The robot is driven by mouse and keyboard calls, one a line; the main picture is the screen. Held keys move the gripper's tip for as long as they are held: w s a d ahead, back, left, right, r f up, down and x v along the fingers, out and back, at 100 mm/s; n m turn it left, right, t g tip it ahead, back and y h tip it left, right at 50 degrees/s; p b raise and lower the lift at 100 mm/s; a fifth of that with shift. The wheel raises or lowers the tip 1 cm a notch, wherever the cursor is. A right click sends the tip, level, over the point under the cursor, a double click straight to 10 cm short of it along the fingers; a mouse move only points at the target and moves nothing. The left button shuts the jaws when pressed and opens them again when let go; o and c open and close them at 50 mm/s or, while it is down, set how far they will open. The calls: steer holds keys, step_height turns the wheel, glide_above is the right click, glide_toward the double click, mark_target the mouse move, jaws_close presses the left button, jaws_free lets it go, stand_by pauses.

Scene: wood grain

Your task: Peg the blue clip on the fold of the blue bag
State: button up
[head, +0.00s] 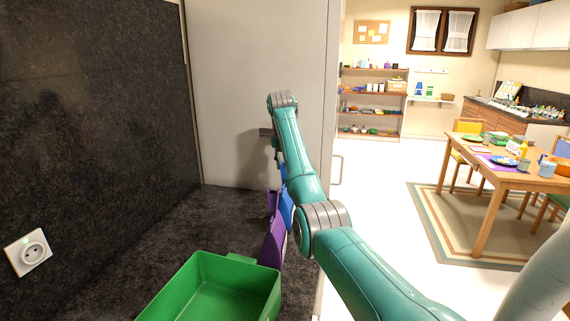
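A blue shape (286,209), which looks like the blue bag, stands on the dark counter and is partly hidden behind my arm. A smaller blue sliver shows just above it beside my forearm; I cannot tell whether it is the blue clip or part of the bag. My gripper (277,158) is above the blue shape near the grey panel, mostly hidden by my own arm. Its fingers cannot be made out, so I cannot see whether it is open or holds anything. The fold of the bag is not clearly visible.
A purple bag-like object (272,243) stands just left of the blue shape. An open green bin (165,302) sits at the counter's front. A tall grey panel (235,80) closes the back. The dark counter (150,245) is bare at left. A laid table (485,178) stands far right.

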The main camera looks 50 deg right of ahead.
stand_by(0.3)
steer(key=o, duration=0.6)
steer(key=w+v, duration=0.1)
steer(key=v, duration=0.6)
steer(key=shift+s+r, duration=0.25)
steer(key=shift+s, duration=0.3)
steer(key=shift+a, duration=0.15)
